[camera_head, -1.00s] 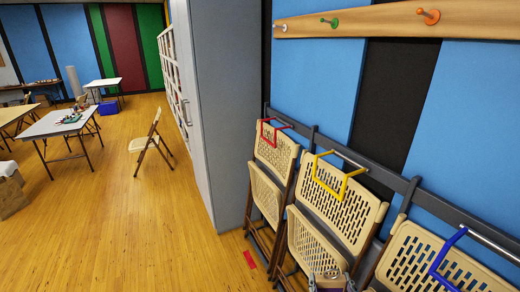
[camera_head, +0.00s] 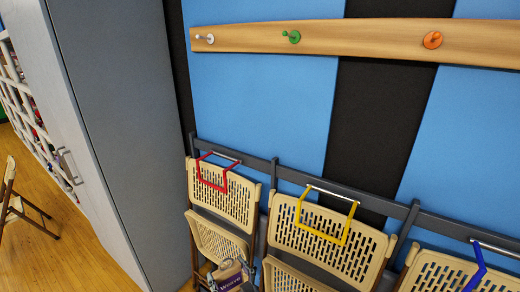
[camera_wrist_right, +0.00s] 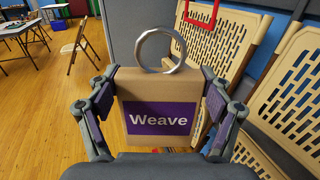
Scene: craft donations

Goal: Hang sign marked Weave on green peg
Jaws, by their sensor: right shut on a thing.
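The Weave sign (camera_wrist_right: 160,84) is a tan block with a purple label reading "Weave" and a metal ring (camera_wrist_right: 160,50) standing up on top. My right gripper (camera_wrist_right: 160,98) is shut on its two sides and holds it upright. In the head view the sign (camera_head: 230,283) and right gripper (camera_head: 231,271) are low at the bottom edge, in front of the folded chairs. The green peg (camera_head: 293,37) sticks out of a wooden wall rail (camera_head: 365,42), well above the gripper, and nothing hangs on it. My left gripper is not in view.
A white peg (camera_head: 205,38) and an orange peg (camera_head: 432,40) flank the green one, both bare. Folded chairs (camera_head: 325,235) hang on a dark rack (camera_head: 345,195) below, with red, yellow and blue hooks. A grey cabinet (camera_head: 130,120) stands at the left. The blue-and-black wall between is clear.

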